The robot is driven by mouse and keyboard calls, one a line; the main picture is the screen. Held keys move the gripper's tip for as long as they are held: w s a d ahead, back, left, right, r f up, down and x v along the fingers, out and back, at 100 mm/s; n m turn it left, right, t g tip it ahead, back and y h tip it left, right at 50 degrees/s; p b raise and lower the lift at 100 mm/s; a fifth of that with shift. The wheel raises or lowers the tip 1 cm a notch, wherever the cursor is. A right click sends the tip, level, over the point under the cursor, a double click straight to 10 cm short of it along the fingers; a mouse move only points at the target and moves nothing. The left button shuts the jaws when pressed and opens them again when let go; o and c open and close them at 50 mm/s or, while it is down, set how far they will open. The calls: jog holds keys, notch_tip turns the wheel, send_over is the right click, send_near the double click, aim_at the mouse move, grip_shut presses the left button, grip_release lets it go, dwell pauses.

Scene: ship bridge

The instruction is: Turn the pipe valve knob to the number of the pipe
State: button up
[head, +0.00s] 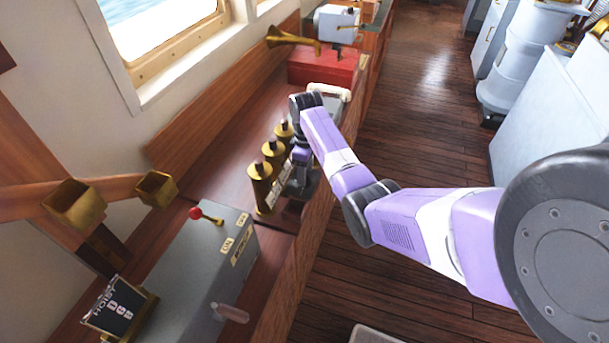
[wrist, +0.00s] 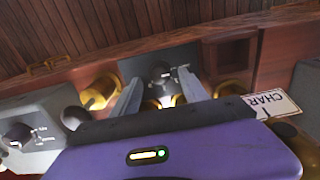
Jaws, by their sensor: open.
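A dark round knob (wrist: 159,70) sits on a dark grey panel (wrist: 133,68) in the middle of the wrist view, with small pale marks beside it. My gripper (wrist: 161,80) is open, one finger on each side of the knob in the picture; I cannot tell whether they touch it. In the head view, my gripper (head: 300,178) is low at the counter's edge, partly hidden by my arm. Brass pipe-like cylinders (head: 260,188) stand in a row to its left. A white label (head: 272,194) is by them; no pipe number is readable.
Another dark knob (wrist: 20,133) is on a grey box at the wrist view's left. A white sign reading "CHAR" (wrist: 268,103) is at its right. In the head view, a grey lever box (head: 200,260) stands nearer and a red box (head: 322,66) farther along.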

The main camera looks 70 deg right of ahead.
jog(key=shift+f, duration=1.3)
grip_shut()
